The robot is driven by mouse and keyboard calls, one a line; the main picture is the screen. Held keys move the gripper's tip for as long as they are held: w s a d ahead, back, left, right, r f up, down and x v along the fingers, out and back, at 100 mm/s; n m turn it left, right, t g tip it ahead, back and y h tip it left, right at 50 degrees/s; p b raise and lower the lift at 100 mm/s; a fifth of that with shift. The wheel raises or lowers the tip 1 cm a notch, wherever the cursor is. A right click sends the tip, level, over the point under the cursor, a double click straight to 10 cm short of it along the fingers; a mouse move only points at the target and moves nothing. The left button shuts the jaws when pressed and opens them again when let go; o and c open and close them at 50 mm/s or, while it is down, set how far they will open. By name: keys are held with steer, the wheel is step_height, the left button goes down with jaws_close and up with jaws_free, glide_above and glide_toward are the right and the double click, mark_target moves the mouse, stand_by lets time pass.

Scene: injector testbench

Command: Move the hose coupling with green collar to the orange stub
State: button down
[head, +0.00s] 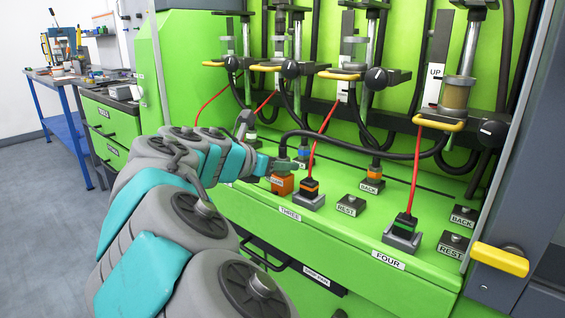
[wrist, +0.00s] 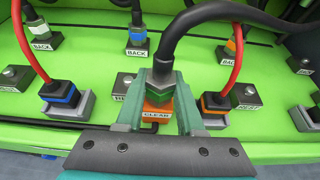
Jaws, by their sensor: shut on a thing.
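My gripper (head: 281,165) reaches in from the left, and its two green fingers also show in the wrist view (wrist: 162,88). It is shut on the hose coupling (wrist: 162,74), a dark fitting on a thick black hose. The fingers hide much of the coupling, so its green collar is hard to tell from them. The orange stub (head: 283,185) is a block labelled CLEAN; it also shows in the wrist view (wrist: 157,112). The coupling stands roughly upright directly over the stub and appears to meet it. Whether it is fully seated I cannot tell.
A coupling with a red hose (head: 309,190) stands just right of the stub. Another red-hose coupling (head: 403,228) sits farther right at FOUR. A REST block (head: 350,206) and a BACK coupling (head: 374,175) are nearby. The black hose (head: 360,156) arcs across to the right.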

stand_by(0.3)
steer(key=shift+c, duration=2.2)
jaws_free()
